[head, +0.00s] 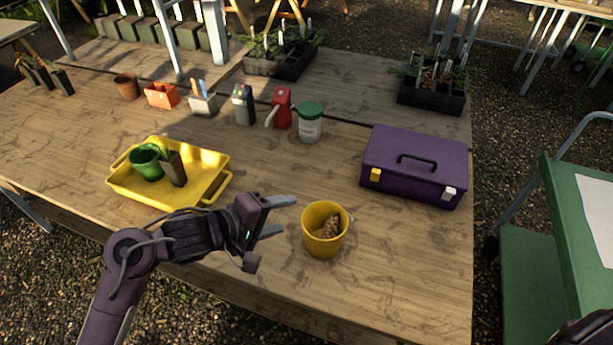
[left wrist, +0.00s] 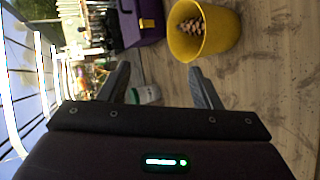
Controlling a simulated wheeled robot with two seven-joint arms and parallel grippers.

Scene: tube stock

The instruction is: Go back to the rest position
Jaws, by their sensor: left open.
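My left gripper (head: 284,216) is open and empty over the front of the wooden table, just left of a yellow bucket (head: 318,245). A brown pine cone (head: 330,228) lies in the bucket. In the left wrist view the open fingers (left wrist: 160,85) show apart with nothing between them that they touch. The bucket (left wrist: 214,40) and the cone (left wrist: 191,27) show beyond them there. My right gripper is not in view; only a dark part at the bottom right corner of the head view shows.
A yellow tray (head: 215,187) holding a green pot (head: 146,163) and a dark seedling pot (head: 173,170) lies to the left. A purple toolbox (head: 412,165) stands at right. A white jar with green lid (head: 310,125) and several pots stand behind. Bare table (head: 400,260) lies right of the bucket.

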